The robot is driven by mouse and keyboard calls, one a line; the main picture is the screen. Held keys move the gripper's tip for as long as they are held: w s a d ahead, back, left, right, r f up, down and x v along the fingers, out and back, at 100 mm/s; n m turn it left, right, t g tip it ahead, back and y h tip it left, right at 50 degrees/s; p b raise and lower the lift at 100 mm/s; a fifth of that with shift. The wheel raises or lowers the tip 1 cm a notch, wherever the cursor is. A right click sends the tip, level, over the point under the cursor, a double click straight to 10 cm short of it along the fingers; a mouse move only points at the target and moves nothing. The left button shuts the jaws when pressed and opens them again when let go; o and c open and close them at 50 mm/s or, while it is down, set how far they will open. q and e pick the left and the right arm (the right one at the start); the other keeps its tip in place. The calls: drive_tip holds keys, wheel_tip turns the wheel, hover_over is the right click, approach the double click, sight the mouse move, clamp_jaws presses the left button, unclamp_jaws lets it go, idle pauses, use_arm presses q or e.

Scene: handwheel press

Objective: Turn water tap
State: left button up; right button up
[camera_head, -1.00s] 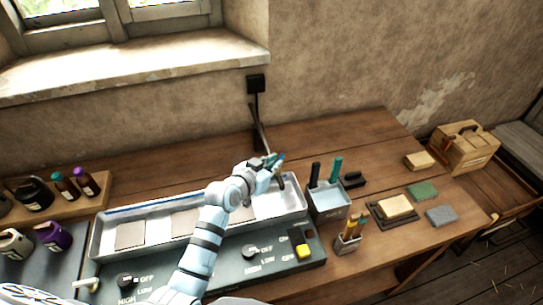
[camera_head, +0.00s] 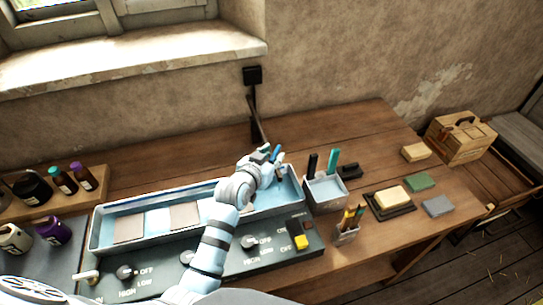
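A long metal tray (camera_head: 97,238) with a pale blue inside stands on a dark control panel (camera_head: 165,278) with several knobs. A small white tap-like part (camera_head: 88,277) sticks out at the panel's front left; I cannot tell whether it is the water tap. My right gripper is out of view.
A grey holder (camera_head: 325,190) with dark and green handles stands just right of the tray. A small cup of brushes (camera_head: 347,228), a block on a dark plate (camera_head: 391,197) and sponges are further right. Bottles (camera_head: 62,181) stand at left. The wooden table behind the tray is clear.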

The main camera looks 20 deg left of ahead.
use_arm(q)
drive_tip(key=v, duration=1.2)
